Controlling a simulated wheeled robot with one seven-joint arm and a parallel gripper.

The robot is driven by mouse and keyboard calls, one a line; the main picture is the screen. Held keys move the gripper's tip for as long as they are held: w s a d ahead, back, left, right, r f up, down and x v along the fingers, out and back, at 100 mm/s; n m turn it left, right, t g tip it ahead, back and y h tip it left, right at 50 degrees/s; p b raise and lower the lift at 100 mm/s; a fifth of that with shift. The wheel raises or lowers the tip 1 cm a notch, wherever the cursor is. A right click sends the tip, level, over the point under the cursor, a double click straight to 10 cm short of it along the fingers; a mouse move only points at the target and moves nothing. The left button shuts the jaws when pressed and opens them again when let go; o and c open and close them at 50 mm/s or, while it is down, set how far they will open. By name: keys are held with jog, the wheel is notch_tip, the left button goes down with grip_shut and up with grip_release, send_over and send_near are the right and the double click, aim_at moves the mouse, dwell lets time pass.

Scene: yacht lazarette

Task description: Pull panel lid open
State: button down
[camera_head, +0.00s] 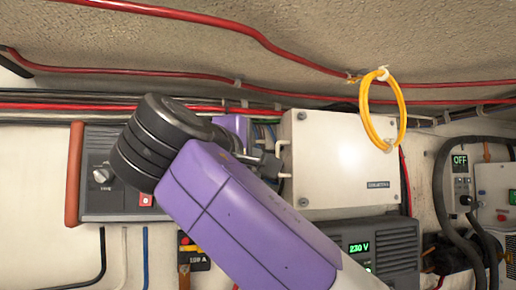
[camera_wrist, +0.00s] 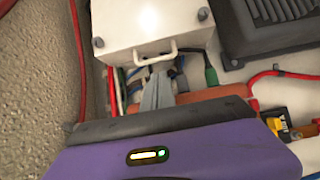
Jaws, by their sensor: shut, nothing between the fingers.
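The white panel lid (camera_head: 345,155) faces me right of centre in the head view, with screws at its corners and a small label. It looks closed, with no gap that I can make out. Its white handle (camera_wrist: 157,53) sticks out from the edge nearest my gripper; the handle also shows at the lid's left edge in the head view (camera_head: 281,160). My gripper (camera_wrist: 158,72) is shut and empty, its grey fingertips at or just short of the handle. I cannot tell whether they touch it. My purple arm hides the area below left in the head view.
A grey unit with a knob (camera_head: 99,174) is on the left. A green-lit 230 V unit (camera_head: 375,245) sits below the lid. A yellow cable loop (camera_head: 401,118) hangs over the lid's upper right. Red cables (camera_head: 220,82) run above; black hoses (camera_head: 440,190) are at right.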

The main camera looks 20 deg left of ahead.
jog(key=shift+w+d+p, duration=0.15)
jog(key=shift+w+p, duration=0.6)
jog(key=shift+w, duration=1.55)
jog(key=shift+s, duration=0.1)
